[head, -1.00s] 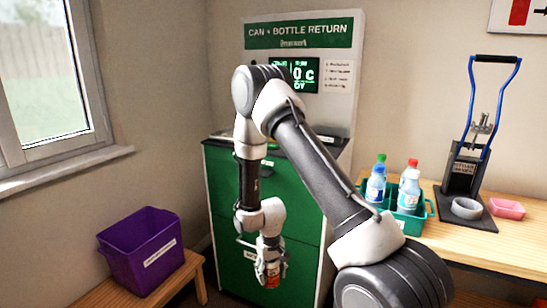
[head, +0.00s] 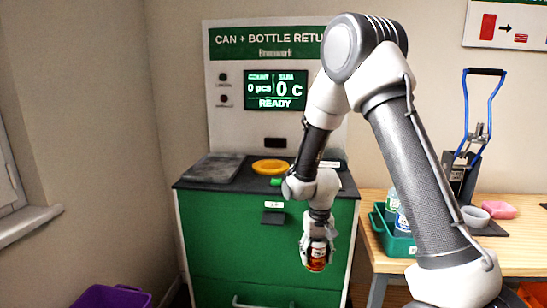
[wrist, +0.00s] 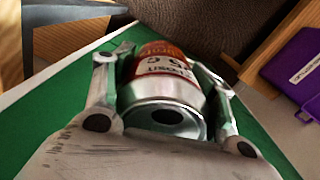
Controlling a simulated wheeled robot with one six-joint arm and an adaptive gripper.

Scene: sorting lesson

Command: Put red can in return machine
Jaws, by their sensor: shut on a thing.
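A red can (head: 316,258) with a white label band hangs low in front of the return machine's green front. My gripper (head: 317,240) is shut on it. In the wrist view the red can (wrist: 165,75) sits between both fingers, with its silver end and dark opening towards the camera. The return machine (head: 225,240) has a green cabinet, a dark top and a back panel whose screen (head: 276,90) reads READY, 0 pcs and 0 c. A yellow ring (head: 270,167) lies on the dark top. My arm hides part of the machine's right side.
A purple bin (head: 112,298) is at the lower left. The machine top's left part holds a grey plate (head: 212,168).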

